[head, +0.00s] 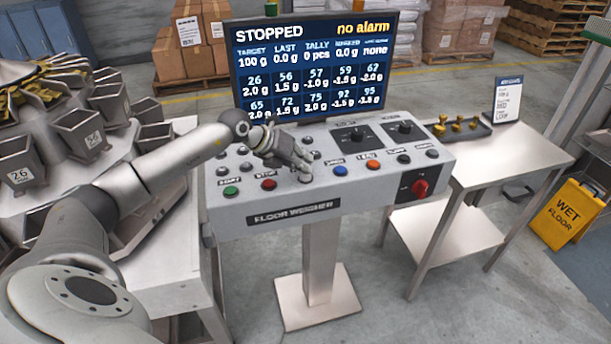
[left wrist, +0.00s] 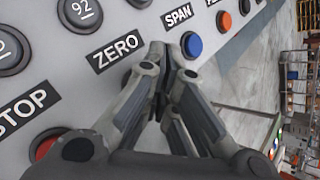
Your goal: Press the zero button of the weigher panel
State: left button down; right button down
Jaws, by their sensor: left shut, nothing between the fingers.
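The weigher panel (head: 352,182) stands on a post in the middle of the head view. Its screen (head: 318,68) reads STOPPED and no alarm. My left gripper (head: 302,172) is shut and empty, low over the panel's front row, right of the red stop button (head: 268,184). In the left wrist view the ZERO label (left wrist: 117,52) shows, and the shut fingers (left wrist: 160,55) are just right of and below it. The zero button itself is mostly hidden behind the fingers, and I cannot tell whether they touch it. My right gripper is not in view.
A blue button (head: 340,170) lies right of my gripper, and an orange one (head: 373,165) beyond it. The green start button (head: 231,190) is at the left. A red rotary switch (head: 420,187) is at the right. A side table (head: 500,165) and wet floor sign (head: 572,212) stand right.

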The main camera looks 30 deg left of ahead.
pick_arm(q)
jog(key=shift+f+b, duration=0.35)
jog(key=shift+f, duration=0.15)
jog(key=shift+r, duration=0.1)
dwell(0.5)
jog(key=shift+r, duration=0.15)
jog(key=shift+r+p, duration=0.65)
jog(key=shift+r+p, duration=1.75)
jog(key=shift+r, duration=0.85)
jog(key=shift+f, duration=0.1)
